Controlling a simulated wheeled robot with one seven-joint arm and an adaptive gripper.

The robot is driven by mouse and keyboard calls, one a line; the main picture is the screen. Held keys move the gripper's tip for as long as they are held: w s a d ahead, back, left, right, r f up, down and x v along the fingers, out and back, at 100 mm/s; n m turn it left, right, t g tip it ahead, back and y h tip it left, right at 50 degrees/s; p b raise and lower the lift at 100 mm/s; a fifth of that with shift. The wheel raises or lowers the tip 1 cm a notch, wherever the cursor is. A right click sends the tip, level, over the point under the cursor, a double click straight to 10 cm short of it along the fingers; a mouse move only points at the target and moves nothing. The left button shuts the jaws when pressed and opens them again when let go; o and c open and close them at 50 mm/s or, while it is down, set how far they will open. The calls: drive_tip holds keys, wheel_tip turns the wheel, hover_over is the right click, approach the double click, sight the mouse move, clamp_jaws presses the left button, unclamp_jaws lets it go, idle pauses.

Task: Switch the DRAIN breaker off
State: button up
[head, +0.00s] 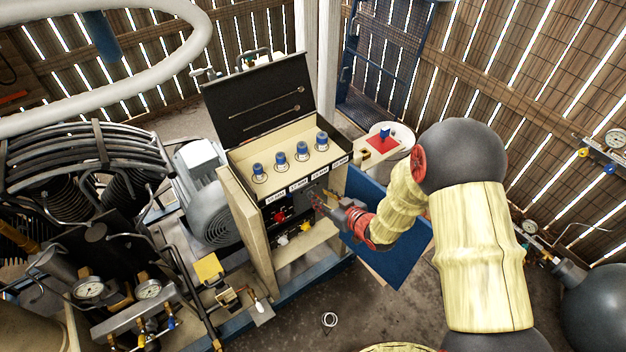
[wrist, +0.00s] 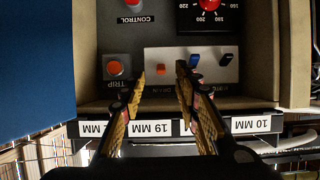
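In the wrist view a pale breaker plate (wrist: 152,55) sits in the cabinet front. Small lettering under the orange part seems to read DRAIN; the lettering by the levers is partly hidden by a finger. My gripper (wrist: 160,78) has its fingers apart, with the orange part showing between the tips and nothing held. The right finger is close to the left lever; contact cannot be told. In the head view my gripper (head: 318,198) is at the cabinet front, hiding the plate.
An orange TRIP button (wrist: 115,68), a red CONTROL button (wrist: 133,3) and a red dial (wrist: 209,5) surround the plate. A ledge labelled in millimetres (wrist: 150,128) runs alongside. The cabinet (head: 250,225) has a blue door (head: 400,245) open at right, near my arm.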

drive_tip(key=r+b+x, duration=0.1)
drive_tip(key=x, duration=0.6)
drive_tip(key=shift+w+a, duration=0.45)
drive_tip(key=shift+c, duration=1)
clamp_jaws()
